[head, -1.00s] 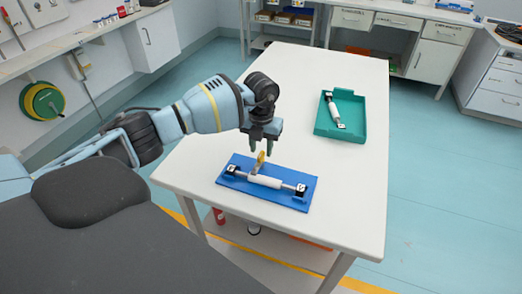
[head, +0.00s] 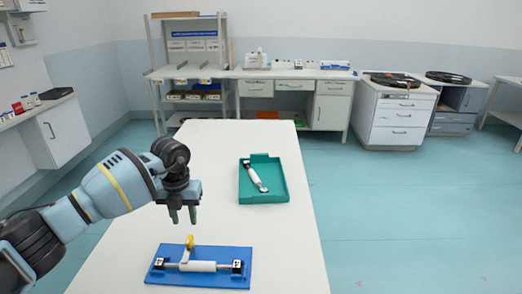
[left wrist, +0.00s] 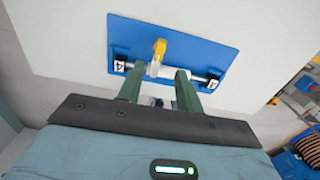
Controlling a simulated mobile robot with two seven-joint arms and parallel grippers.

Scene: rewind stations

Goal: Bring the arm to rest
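My left gripper (head: 182,216) hangs with its fingers down above the white table, just behind and above the blue fixture board (head: 215,284). Its two green fingers are apart and nothing is between them; the left wrist view also shows them spread (left wrist: 158,88). On the board a white roller (head: 197,267) lies on a thin rod between two black-and-white end blocks. A yellow crank handle (head: 189,243) stands up at the rod's left part, clear of the fingers. My right gripper is not in view.
A teal tray (head: 282,195) on the table (head: 220,150) holds a second white roller (head: 254,176). The table between board and tray is bare. A shelf rack and cabinets (head: 331,104) stand along the back wall.

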